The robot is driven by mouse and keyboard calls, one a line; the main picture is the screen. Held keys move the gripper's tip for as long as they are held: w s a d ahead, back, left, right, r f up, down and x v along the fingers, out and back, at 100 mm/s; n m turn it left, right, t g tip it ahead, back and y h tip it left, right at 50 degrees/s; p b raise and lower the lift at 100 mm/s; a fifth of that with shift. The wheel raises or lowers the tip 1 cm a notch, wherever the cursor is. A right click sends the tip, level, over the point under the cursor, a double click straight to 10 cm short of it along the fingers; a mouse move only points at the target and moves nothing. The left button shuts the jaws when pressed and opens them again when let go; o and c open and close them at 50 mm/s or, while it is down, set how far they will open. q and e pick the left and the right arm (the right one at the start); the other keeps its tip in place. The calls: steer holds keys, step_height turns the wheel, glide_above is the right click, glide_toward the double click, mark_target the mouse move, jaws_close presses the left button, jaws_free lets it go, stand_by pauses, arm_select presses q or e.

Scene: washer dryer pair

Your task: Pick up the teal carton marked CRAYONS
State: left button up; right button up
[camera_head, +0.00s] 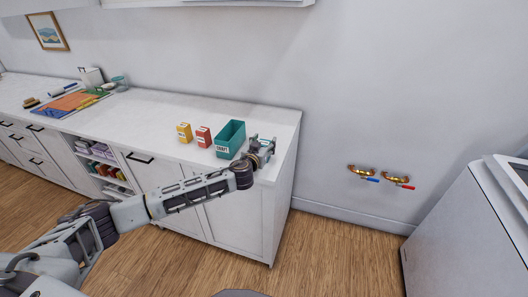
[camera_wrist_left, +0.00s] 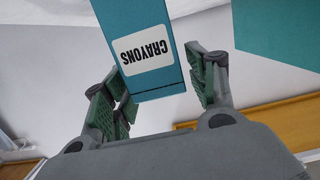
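The teal carton (camera_wrist_left: 145,45), with a white label reading CRAYONS upside down, shows in the left wrist view. One end lies between the two fingers of my left gripper (camera_wrist_left: 160,88); its other end runs out of the top of the picture. The fingers stand apart on either side. In the head view my left gripper (camera_head: 264,147) is at the counter's right end, and I cannot make out the carton there. My right gripper is not in view.
A larger open teal bin (camera_head: 230,138) stands directly left of the gripper. A red carton (camera_head: 203,136) and a yellow carton (camera_head: 184,132) stand farther left on the white counter (camera_head: 150,112). Brass taps (camera_head: 380,175) are on the wall to the right.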

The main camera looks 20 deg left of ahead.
arm_select(q)
steer(key=c, duration=0.7)
steer(key=shift+c, duration=0.2)
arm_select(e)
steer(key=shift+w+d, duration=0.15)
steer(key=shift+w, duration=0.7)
arm_select(q)
steer(key=shift+r, duration=0.1)
steer(key=shift+r, duration=0.55)
step_height(320, 180, up, 3)
steer(key=shift+r, duration=0.15)
step_height(320, 180, up, 4)
steer(key=shift+r, duration=0.75)
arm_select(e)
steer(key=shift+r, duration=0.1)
